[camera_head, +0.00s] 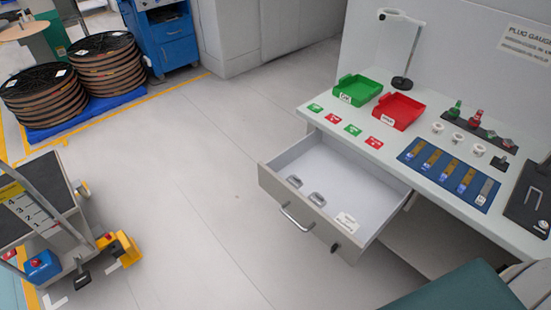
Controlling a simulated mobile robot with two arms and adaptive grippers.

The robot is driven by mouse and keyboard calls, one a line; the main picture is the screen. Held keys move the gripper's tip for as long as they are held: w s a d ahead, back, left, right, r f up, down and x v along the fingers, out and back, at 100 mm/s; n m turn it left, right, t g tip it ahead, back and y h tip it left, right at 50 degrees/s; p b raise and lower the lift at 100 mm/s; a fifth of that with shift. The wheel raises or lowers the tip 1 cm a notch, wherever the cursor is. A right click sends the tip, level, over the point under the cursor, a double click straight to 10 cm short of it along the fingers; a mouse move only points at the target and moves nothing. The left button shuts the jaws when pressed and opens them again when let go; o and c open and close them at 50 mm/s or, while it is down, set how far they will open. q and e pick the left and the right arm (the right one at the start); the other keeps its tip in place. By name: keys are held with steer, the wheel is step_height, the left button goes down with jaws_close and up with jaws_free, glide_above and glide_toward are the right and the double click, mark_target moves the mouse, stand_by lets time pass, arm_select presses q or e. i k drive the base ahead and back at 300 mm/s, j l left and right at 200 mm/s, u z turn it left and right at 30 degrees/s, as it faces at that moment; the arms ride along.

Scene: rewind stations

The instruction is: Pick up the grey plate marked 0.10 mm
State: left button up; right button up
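A grey plate marked 0.10 mm cannot be picked out, as no such marking is readable. One small grey piece (295,181) and another grey piece (317,199) lie in the open drawer (345,172), near its front. A blue mat (452,174) on the workbench holds several narrow strips. Most strips look golden, and the rightmost strip (486,189) looks grey. Neither of my grippers is in view.
The pulled-out drawer juts into the aisle from the bench (368,146). A green bin (360,89), a red bin (401,109) and small gauges stand on the bench. A teal surface (460,289) fills the bottom right.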

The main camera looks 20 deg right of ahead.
mark_target(316, 198)
steer(key=k+l+z, duration=0.1)
steer(key=z, duration=0.3)
steer(key=l+z, duration=0.15)
steer(key=z, duration=0.2)
